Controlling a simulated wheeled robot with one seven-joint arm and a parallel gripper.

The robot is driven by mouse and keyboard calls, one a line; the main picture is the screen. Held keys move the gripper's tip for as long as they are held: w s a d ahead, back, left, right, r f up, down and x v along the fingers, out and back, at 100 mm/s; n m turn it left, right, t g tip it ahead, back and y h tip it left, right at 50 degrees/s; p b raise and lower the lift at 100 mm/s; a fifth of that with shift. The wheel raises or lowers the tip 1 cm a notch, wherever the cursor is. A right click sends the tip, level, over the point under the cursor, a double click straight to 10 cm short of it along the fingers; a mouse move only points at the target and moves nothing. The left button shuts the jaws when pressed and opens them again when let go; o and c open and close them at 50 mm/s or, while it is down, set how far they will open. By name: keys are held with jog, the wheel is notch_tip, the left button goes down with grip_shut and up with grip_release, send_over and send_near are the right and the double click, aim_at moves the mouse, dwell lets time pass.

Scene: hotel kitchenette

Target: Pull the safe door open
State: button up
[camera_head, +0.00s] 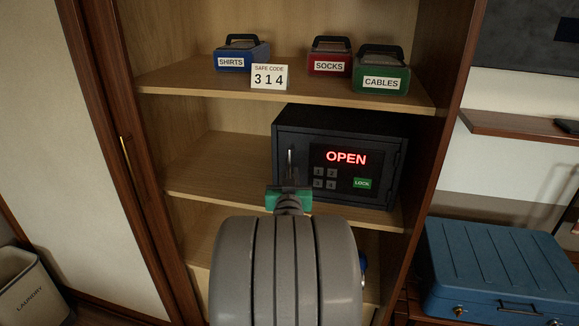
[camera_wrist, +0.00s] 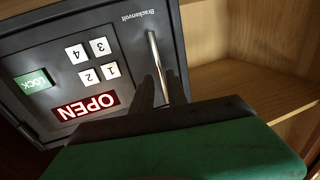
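The dark safe (camera_head: 293,132) stands on the middle shelf, its door (camera_head: 340,142) closed against the body. The display (camera_head: 346,158) reads OPEN in red. The upright silver handle (camera_head: 290,160) is on the door's left side. In the wrist view the handle (camera_wrist: 155,56) appears inverted, beside the keypad (camera_wrist: 92,63). My gripper (camera_wrist: 161,88) is at the handle, one dark finger on each side of its lower part in that picture. Whether the fingers press on the handle is unclear. In the head view my arm and the gripper's green body hide the fingertips.
The upper shelf (camera_head: 200,86) holds the blue SHIRTS box (camera_head: 243,53), red SOCKS box (camera_head: 330,56), green CABLES box (camera_head: 381,70) and a code card (camera_head: 269,77) reading 314. Bare shelf (camera_head: 215,160) lies left of the safe. The cabinet's right side (camera_head: 440,140) is close to the safe.

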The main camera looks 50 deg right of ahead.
aim_at(290, 168)
jog(key=x, duration=0.4)
jog(key=shift+w+d+p, duration=0.15)
jog(key=shift+d+p, duration=0.1)
jog(key=shift+p, duration=0.05)
jog(key=shift+c, duration=0.4)
grip_shut()
dwell(0.7)
